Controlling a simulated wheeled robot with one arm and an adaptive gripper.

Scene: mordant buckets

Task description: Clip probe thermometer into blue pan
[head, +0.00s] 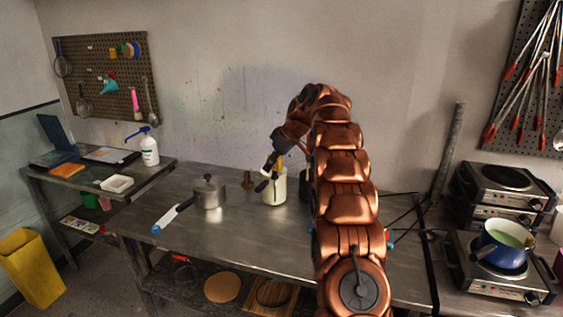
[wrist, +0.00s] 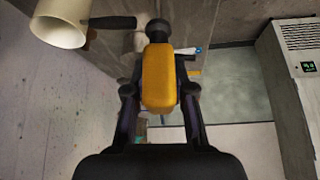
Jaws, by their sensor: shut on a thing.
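The blue pan (head: 505,251) sits on a hot plate at the far right in the head view, with pale green liquid inside. My gripper (head: 270,165) is far to its left, over the steel table by the cream crock. In the wrist view my gripper (wrist: 160,98) is shut on a yellow-orange body with a dark round end, which looks like the probe thermometer (wrist: 159,75). Its probe cannot be made out. The pan does not show in the wrist view.
The cream crock (head: 275,188) stands just below my gripper. A lidded metal pot (head: 209,192) and a blue-and-white handled tool (head: 172,217) are to its left. Stacked hot plates (head: 504,184) stand behind the pan. My arm hides part of the table.

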